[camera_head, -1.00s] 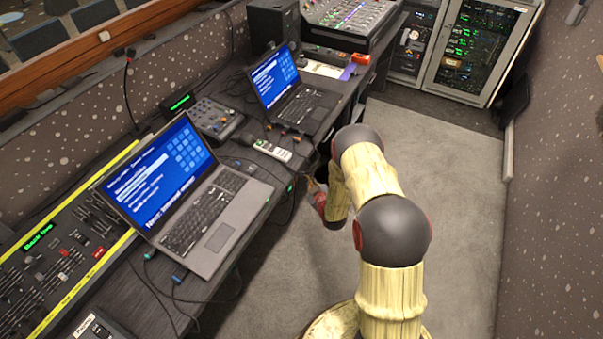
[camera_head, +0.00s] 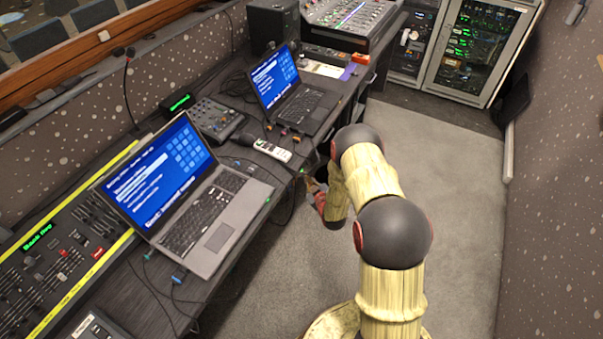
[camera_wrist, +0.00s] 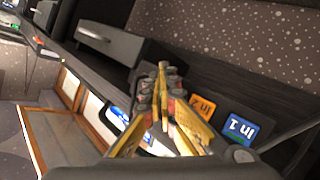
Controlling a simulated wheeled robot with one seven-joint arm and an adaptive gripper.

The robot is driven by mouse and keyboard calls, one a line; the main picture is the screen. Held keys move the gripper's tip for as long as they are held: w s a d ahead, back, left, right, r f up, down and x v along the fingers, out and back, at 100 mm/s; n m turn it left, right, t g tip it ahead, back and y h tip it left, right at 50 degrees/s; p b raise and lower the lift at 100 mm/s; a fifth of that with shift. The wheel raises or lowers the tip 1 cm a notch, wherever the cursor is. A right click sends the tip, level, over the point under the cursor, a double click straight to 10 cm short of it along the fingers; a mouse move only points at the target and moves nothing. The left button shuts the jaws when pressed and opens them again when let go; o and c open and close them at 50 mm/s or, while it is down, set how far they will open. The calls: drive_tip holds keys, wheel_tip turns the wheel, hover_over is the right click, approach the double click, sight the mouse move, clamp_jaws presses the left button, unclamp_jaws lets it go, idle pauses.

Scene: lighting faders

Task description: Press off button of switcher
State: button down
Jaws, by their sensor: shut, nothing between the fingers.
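My gripper (camera_wrist: 162,68) is shut and empty in the wrist view, its yellow and grey fingers meeting at the tip. In the head view, part of my gripper (camera_head: 312,187) shows low beside the desk's front edge, half hidden by my arm. A small white device with buttons (camera_head: 272,150) lies near the desk edge. I cannot make out the switcher or its off button for certain.
Two open laptops stand on the dark desk, one near (camera_head: 200,200) and one farther back (camera_head: 290,95). A small mixer (camera_head: 215,118) sits between them. A fader console (camera_head: 60,255) is at the left. Cables hang off the desk edge. The carpet (camera_head: 460,200) at right is clear.

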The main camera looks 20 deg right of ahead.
drive_tip(key=shift+s+d, duration=0.35)
drive_tip(key=shift+s, duration=0.05)
drive_tip(key=shift+s+d, duration=0.8)
drive_tip(key=shift+s, duration=0.2)
drive_tip(key=shift+s+d, duration=0.75)
drive_tip(key=shift+s, duration=0.25)
